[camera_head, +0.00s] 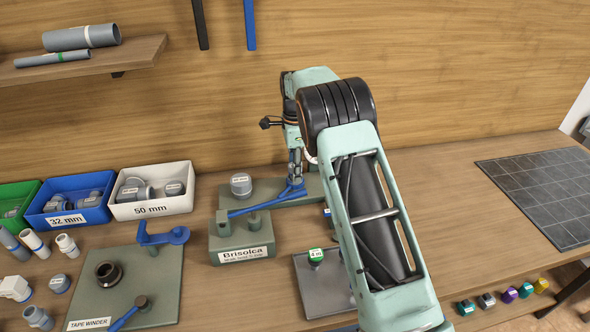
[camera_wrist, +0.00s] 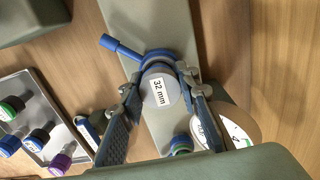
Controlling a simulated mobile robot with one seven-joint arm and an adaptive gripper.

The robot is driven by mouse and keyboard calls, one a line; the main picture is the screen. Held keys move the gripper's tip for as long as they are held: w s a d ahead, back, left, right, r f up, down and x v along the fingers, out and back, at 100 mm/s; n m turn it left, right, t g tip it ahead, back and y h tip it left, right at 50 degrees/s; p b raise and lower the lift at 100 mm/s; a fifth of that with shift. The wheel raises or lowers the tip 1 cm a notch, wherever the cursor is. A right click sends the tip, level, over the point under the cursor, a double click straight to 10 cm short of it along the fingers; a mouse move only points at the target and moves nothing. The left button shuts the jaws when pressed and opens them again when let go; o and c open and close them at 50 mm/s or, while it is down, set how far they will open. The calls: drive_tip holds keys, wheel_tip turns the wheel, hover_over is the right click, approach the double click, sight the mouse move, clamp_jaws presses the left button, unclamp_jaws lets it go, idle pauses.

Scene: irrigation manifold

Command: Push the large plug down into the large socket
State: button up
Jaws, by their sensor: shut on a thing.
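A round grey plug marked "32 mm" (camera_wrist: 158,89) sits between the fingertips of my gripper (camera_wrist: 163,84) in the wrist view. My gripper is shut on it. A blue ring with a handle (camera_wrist: 122,47) lies around or just under the plug. The plug is over a grey-green base plate (camera_wrist: 145,20); any socket below it is hidden, so I cannot tell how deep it sits. In the head view my gripper (camera_head: 293,180) is low over the base plate (camera_head: 312,188), and the held plug is not clearly visible. Another grey capped piece (camera_head: 241,184) stands on the plate's left end.
A grey-green "Brisolca" block (camera_head: 242,241) stands in front of the plate. A tray (camera_head: 318,285) with capped pieces lies at the front; it also shows in the wrist view (camera_wrist: 42,98). A white "50 mm" bin (camera_head: 152,207) is left.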

drive_tip(key=shift+s+f, duration=0.1)
drive_tip(key=shift+f, duration=0.15)
drive_tip(key=o, duration=1.2)
drive_tip(key=shift+o, duration=0.2)
drive_tip(key=o, duration=0.3)
drive_tip(key=shift+o, duration=0.2)
drive_tip(key=shift+r, duration=0.1)
drive_tip(key=shift+r, duration=0.1)
drive_tip(key=shift+r+p, duration=2.5)
drive_tip(key=shift+r, duration=0.95)
